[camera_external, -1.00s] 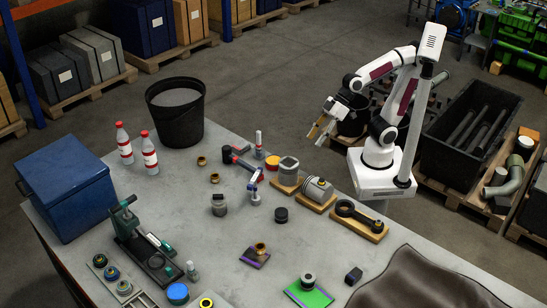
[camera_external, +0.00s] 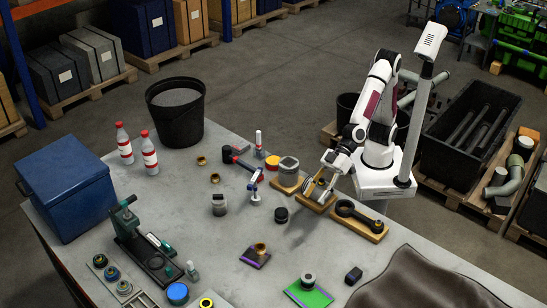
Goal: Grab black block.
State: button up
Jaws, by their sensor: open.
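The black block (camera_external: 353,276) is a small dark box. It lies on the grey workbench (camera_external: 307,237) at the lower right, between the green plate and the dark cloth. Nothing covers it. My gripper (camera_external: 319,195) is open and points down over the right half of the bench, in front of the piston on its wooden board. It is well above and behind the black block in the picture, clear of it, and holds nothing that I can see. The fingertips are small here and overlap the piston.
A connecting rod on a wooden board (camera_external: 377,234) lies right of my gripper. A green plate (camera_external: 321,297) with a grey ring is left of the block. A dark cloth (camera_external: 425,283) covers the bench corner. A black puck (camera_external: 281,215) stands left of my gripper.

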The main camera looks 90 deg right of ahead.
jog(key=s+a+f+n, duration=0.1)
jog(key=s+a+f, duration=0.25)
jog(key=a, duration=0.25)
jog(key=s+a+f, duration=0.3)
jog(key=a+f, duration=0.1)
jog(key=a, duration=0.3)
jog(key=n+t, duration=0.1)
jog(key=t, duration=0.1)
send_near(357, 277)
jog(key=x, duration=0.2)
jog(key=shift+w+a+r, duration=0.15)
jog(key=shift+w, duration=0.2)
jog(key=shift+s+f+y, duration=0.3)
jog(key=shift+s, duration=0.1)
jog(key=shift+w+a, duration=0.1)
jog(key=shift+x, duration=1.2)
jog(key=shift+d+x, duration=0.25)
jog(key=shift+x, duration=2.5)
